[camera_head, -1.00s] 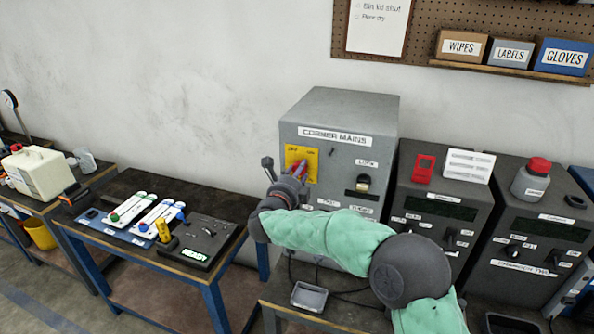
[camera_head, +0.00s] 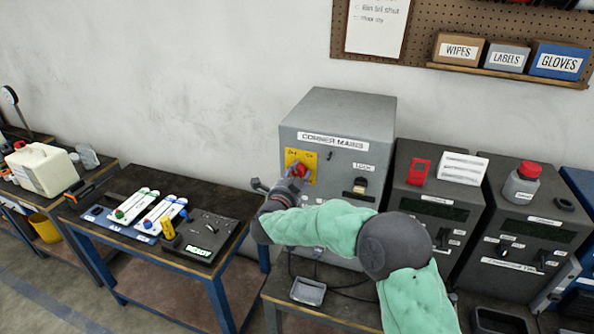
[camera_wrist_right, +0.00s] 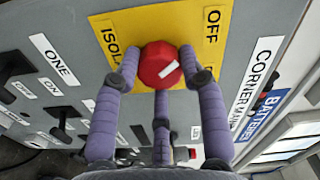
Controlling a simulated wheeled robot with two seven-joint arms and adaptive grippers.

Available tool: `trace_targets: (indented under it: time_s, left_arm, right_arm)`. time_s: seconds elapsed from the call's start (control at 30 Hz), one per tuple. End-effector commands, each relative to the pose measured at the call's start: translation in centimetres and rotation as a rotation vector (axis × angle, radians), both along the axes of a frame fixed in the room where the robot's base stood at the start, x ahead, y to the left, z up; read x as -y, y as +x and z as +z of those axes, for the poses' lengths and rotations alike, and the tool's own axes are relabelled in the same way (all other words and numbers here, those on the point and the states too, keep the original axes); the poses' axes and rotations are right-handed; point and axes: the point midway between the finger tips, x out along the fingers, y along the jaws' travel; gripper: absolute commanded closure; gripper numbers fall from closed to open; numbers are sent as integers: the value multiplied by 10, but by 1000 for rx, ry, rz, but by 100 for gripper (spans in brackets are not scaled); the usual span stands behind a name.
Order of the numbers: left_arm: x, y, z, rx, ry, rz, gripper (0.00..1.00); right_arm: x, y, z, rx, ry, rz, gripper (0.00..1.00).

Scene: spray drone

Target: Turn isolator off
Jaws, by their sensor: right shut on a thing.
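The isolator is a red round knob (camera_wrist_right: 160,64) with a white mark, on a yellow plate (camera_wrist_right: 207,20) of the grey CORNER MAINS box (camera_head: 340,112). In the right wrist view my right gripper (camera_wrist_right: 159,75) has its purple fingers closed around the knob's sides, with a third finger below it. The white mark lies slanted between the ISOL lettering and the OFF label (camera_wrist_right: 212,17). In the head view the right gripper (camera_head: 292,182) partly covers the knob (camera_head: 301,170) and the plate. My left gripper is not in view.
Dark cabinets (camera_head: 432,190) with switches stand right of the box. A low table (camera_head: 150,215) at left holds white strips and a black READY case (camera_head: 200,240). A small grey tray (camera_head: 308,291) lies below my right arm.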

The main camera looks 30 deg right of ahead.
Motion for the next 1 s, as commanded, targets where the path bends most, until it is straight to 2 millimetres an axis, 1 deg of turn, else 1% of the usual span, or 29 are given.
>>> trace_targets:
  time_s: [0.03,0.23,0.8,0.83,0.87,0.9,1.0]
  left_arm:
    - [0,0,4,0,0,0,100]
    - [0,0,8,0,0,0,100]
    - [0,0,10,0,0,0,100]
    - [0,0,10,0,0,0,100]
    - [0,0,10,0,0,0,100]
    - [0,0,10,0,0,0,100]
    - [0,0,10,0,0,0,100]
  right_arm:
    - [3,-2,1,-19,-14,-8,91]
    - [2,-1,1,-70,-59,-8,91]
    - [3,-1,3,-89,-82,-8,91]
    - [3,-1,4,-88,-82,-8,56]
    - [3,-1,4,-88,-82,-8,47]
    - [3,-1,4,-88,-82,-8,37]
    - [2,0,3,-89,-82,-5,37]
